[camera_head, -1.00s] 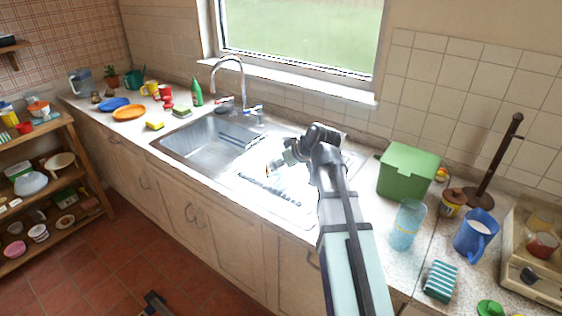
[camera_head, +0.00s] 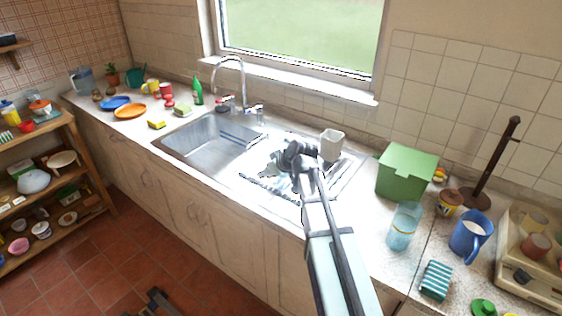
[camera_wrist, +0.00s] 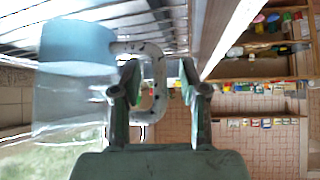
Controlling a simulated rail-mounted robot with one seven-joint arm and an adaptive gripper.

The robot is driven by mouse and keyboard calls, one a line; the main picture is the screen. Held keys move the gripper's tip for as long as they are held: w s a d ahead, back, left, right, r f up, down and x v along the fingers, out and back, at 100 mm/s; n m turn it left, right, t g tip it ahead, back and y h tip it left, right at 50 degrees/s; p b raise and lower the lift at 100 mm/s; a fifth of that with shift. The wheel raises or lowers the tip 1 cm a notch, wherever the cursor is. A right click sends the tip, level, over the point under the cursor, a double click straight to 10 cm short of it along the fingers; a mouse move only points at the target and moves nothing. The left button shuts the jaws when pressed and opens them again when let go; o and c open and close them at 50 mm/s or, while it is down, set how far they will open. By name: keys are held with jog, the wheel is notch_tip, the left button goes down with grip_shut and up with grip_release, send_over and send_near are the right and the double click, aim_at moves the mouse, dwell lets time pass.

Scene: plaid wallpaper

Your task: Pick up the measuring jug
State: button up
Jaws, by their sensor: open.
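A clear jug (camera_wrist: 70,90) with a blue band or contents and a speckled pale handle (camera_wrist: 160,62) fills the left of the wrist view. I take it for the measuring jug. My gripper (camera_wrist: 158,72) is open, with its two fingers on either side of the handle. Whether a finger touches the handle cannot be told.
The tap (camera_head: 243,80) rises behind the sink.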

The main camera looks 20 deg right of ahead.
grip_shut()
jog(key=shift+w+r, duration=0.1)
jog(key=shift+r, duration=0.05)
dwell(0.5)
